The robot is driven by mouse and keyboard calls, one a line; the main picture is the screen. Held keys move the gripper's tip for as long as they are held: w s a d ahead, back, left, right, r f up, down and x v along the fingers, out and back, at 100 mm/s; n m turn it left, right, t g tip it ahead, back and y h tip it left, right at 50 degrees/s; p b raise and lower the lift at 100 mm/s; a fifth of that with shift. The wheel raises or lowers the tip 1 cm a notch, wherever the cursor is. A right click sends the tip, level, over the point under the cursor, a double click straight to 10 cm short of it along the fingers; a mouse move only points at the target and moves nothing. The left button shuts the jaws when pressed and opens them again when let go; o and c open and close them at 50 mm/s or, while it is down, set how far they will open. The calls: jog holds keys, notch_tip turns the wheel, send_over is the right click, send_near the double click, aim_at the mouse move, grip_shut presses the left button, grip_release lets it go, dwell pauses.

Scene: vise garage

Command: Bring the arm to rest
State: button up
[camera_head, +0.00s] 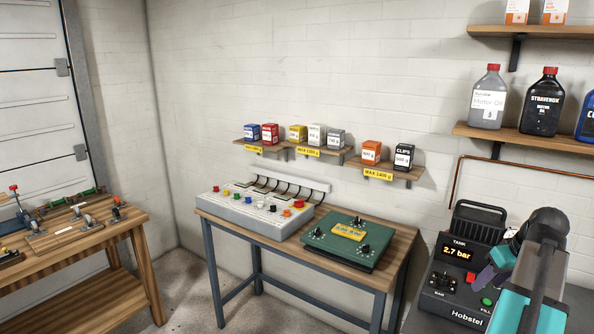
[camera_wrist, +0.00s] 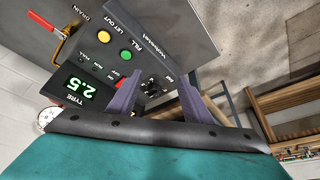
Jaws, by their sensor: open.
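My gripper (camera_wrist: 159,76) shows two purple fingers spread apart, with nothing between them in the wrist view. In the head view my arm reaches in at the lower right, and a purple finger (camera_head: 487,277) shows beside the dark air unit (camera_head: 462,222). That unit has a display reading 2.7 bar under TANK. In the wrist view the fingers are over or in front of the unit's panel (camera_wrist: 160,38), which has yellow, green and red buttons and a TYRE display (camera_wrist: 82,91) reading 2.5. I cannot tell whether the fingers touch the panel.
A red-handled drain lever (camera_wrist: 42,22) stands out from the unit. A table (camera_head: 300,254) holds a grey control box (camera_head: 255,210) and a green board (camera_head: 340,262). A wooden workbench (camera_head: 85,240) is at the left. Wall shelves (camera_head: 540,138) carry bottles. Open floor lies between the benches.

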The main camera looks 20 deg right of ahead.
jog(key=w+a+f+n+y, duration=0.1)
jog(key=w+a+f, duration=0.3)
jog(key=a, duration=0.1)
jog(key=w+a+f+n+g+y, duration=0.1)
jog(key=w+a+f, duration=0.3)
jog(key=f, duration=0.1)
jog(key=w+a+f+n+y, duration=0.1)
jog(key=w+a+f, duration=0.3)
jog(key=a+f, duration=0.1)
jog(key=shift+a+f+g, duration=0.2)
jog(key=shift+a+g, duration=0.1)
jog(key=shift+g, duration=0.1)
jog(key=s+a+f+n+g+y, duration=0.1)
jog(key=a+f+n+g, duration=0.15)
jog(key=a+f, duration=1.05)
jog(key=a+f+n+g, duration=0.1)
jog(key=a+f+g, duration=0.2)
jog(key=a+f, duration=1.05)
jog(key=s+a+f+m+g+h, duration=0.1)
jog(key=s+a+f+m, duration=0.1)
jog(key=s+a+f, duration=0.4)
jog(key=s+a+f+m+g+h, duration=0.1)
jog(key=s+a+f, duration=0.6)
jog(key=s, duration=0.8)
jog(key=shift+a+f+m+g+h, duration=0.35)
jog(key=shift+f+g+h, duration=0.1)
jog(key=shift+f+h, duration=0.25)
